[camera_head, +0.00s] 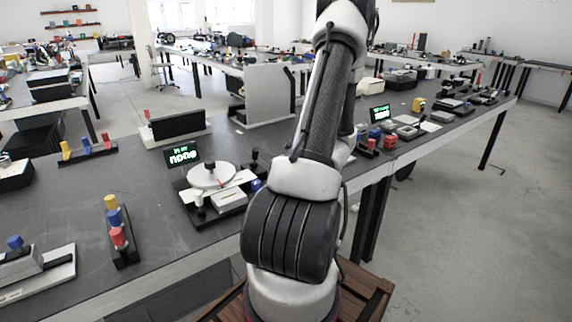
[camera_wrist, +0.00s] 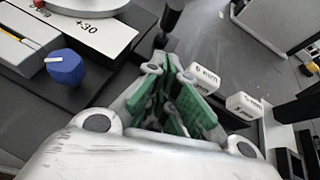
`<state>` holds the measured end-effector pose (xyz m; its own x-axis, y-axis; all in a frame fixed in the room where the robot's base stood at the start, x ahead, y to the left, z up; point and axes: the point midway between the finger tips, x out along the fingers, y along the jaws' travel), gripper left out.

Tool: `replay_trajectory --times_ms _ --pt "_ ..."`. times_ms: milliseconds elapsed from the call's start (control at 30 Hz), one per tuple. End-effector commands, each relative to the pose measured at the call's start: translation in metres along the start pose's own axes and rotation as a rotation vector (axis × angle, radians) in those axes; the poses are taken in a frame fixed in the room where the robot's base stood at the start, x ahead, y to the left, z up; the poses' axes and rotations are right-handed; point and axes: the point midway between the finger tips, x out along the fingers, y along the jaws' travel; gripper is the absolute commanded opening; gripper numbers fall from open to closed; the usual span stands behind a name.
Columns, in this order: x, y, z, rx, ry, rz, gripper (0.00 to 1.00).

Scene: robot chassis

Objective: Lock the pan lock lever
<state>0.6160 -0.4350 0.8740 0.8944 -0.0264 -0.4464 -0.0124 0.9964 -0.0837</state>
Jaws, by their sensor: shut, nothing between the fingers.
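A balance-like device (camera_head: 229,199) stands on the dark bench left of my arm. It has a round white pan (camera_head: 211,176), a red-tipped part, a black knob (camera_head: 254,155) and a blue knob (camera_head: 256,185). In the wrist view the blue knob (camera_wrist: 67,67) sits left of my gripper, beside a white plate marked +30 (camera_wrist: 92,27). A dark upright post (camera_wrist: 172,17) stands beyond the fingertips. I cannot tell which part is the lock lever. My gripper (camera_wrist: 172,72), with green finger pads, is shut and empty. My arm hides it in the head view.
A green-lit display (camera_head: 181,154) stands behind the pan. In the wrist view, white labelled blocks (camera_wrist: 243,106) lie right of my gripper. A dark holder with coloured pegs (camera_head: 120,233) stands left of the device. Bare bench lies between them.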

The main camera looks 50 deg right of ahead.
Motion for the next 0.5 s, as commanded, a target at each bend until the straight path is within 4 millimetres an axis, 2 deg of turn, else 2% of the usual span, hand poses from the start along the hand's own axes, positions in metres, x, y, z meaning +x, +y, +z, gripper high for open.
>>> replay_trajectory --times_ms 133,300,500 --pt "0.031 0.001 0.000 -0.001 -0.001 0.004 0.00" --pt "0.047 0.001 0.020 -0.003 -0.001 0.002 0.00" --pt "0.055 0.000 0.028 -0.001 0.000 0.000 0.00"
